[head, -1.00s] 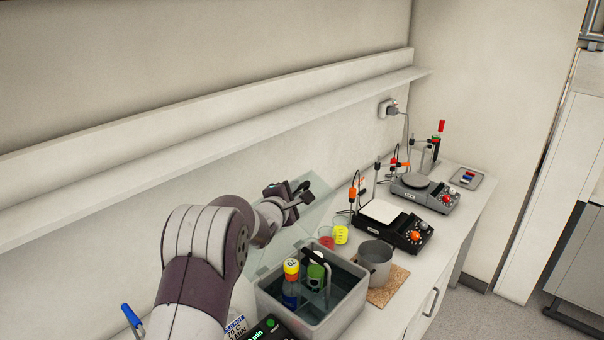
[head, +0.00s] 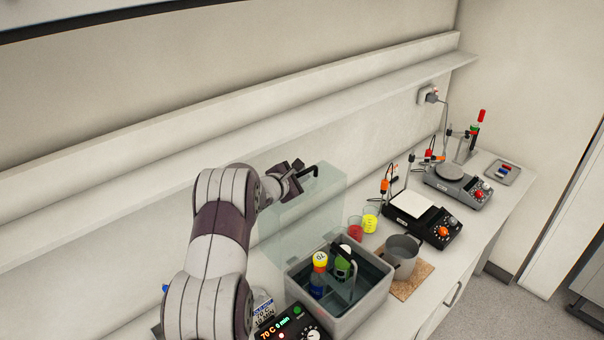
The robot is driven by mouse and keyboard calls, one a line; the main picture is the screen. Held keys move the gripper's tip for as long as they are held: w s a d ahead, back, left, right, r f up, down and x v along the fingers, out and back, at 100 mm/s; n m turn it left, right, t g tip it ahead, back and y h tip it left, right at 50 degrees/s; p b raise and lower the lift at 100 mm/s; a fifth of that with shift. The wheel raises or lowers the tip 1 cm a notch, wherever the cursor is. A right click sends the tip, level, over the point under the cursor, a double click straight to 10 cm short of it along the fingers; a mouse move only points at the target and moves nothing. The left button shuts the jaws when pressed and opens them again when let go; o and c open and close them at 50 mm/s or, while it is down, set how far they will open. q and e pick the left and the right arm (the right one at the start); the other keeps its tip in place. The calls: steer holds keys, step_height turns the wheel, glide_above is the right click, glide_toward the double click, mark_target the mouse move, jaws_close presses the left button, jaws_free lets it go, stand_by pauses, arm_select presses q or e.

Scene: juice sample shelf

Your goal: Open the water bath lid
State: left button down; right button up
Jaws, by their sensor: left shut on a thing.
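The water bath (head: 370,310) is a grey open-topped box on the bench, with its control panel (head: 290,325) at the front left reading 70 C. Its clear lid (head: 325,205) stands raised, nearly upright, at the back side of the bath. A black handle (head: 312,170) shows at the lid's upper edge. My left gripper (head: 298,174) is at that edge, shut on the lid handle. Inside the bath stand a bottle with a yellow cap (head: 319,262) and a green-labelled bottle (head: 342,266). My right gripper is not in view.
Right of the bath, a metal pot (head: 402,258) stands on a cork mat (head: 416,282). Red (head: 355,228) and yellow (head: 370,219) beakers stand behind it. Two hotplate stirrers (head: 428,222) are further right. A wall shelf (head: 240,130) runs above the bench.

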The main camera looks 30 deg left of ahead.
arm_select(q)
steer(key=c, duration=1.1)
jaws_free()
steer(key=shift+s, duration=0.3)
steer(key=b+v, duration=0.4)
steer(key=v, duration=0.7)
steer(key=shift+s+r+b, duration=0.1)
steer(key=shift+s+b, duration=0.3)
steer(key=shift+s+r, duration=0.1)
steer(key=shift+s, duration=0.05)
